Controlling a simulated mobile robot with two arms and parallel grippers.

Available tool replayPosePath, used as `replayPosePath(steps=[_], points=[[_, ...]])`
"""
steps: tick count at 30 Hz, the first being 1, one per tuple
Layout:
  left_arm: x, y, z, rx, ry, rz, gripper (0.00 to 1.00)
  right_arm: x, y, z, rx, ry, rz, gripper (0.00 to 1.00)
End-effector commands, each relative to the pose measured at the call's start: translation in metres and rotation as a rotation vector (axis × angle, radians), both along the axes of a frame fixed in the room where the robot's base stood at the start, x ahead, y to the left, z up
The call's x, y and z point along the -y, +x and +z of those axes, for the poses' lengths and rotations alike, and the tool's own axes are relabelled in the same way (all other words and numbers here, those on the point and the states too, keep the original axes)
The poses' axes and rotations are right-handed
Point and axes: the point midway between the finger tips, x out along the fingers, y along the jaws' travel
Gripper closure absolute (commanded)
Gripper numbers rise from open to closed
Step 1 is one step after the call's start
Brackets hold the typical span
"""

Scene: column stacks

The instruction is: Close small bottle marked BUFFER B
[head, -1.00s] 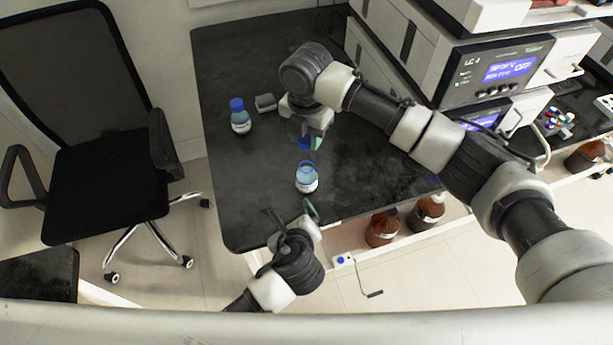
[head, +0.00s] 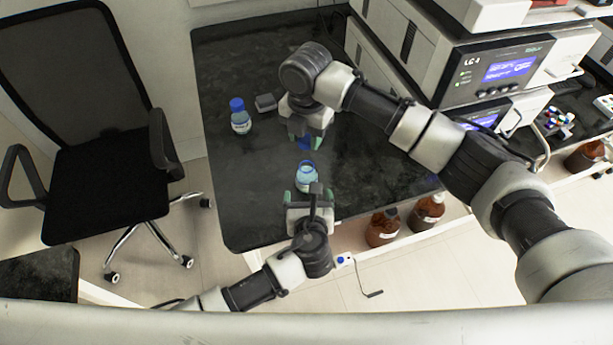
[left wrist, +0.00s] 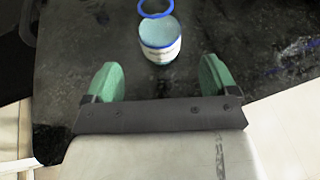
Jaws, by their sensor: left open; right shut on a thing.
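An uncapped small bottle (head: 307,178) with pale blue liquid stands upright on the dark bench; its label is too small to read. It also shows in the left wrist view (left wrist: 160,42), with a blue ring at its top. My right gripper (head: 304,139) is shut on a blue cap (head: 304,146), just beyond the bottle and apart from it. My left gripper (head: 308,195) is open on the near side of the bottle, its green fingers pointing at it. In the left wrist view the bottle is centred ahead of the open left gripper (left wrist: 158,75).
A second bottle (head: 240,120) with a blue cap stands at the left, near a small grey block (head: 265,103). Lab instruments (head: 495,75) stand at the right. Brown bottles (head: 382,228) are below the bench's near edge. The bench (head: 245,190) is clear left of the open bottle.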

Motion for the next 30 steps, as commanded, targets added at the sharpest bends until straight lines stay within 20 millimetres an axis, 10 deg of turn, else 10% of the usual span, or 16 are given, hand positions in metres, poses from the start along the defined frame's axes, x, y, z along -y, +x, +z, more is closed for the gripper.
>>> replayPosePath(steps=[12, 26, 30], points=[[-0.003, 0.064, -0.026, 0.0, -0.001, 0.0, 0.13, 0.0, 0.0, 0.0, 0.0, 0.0, 0.0, 0.83], [-0.003, 0.072, -0.03, -0.001, -0.003, 0.0, 0.13, 0.0, 0.0, 0.0, 0.0, 0.0, 0.0, 0.83], [-0.004, 0.072, -0.03, -0.002, -0.002, 0.001, 0.34, 0.0, 0.0, 0.0, 0.0, 0.0, 0.0, 0.83]])
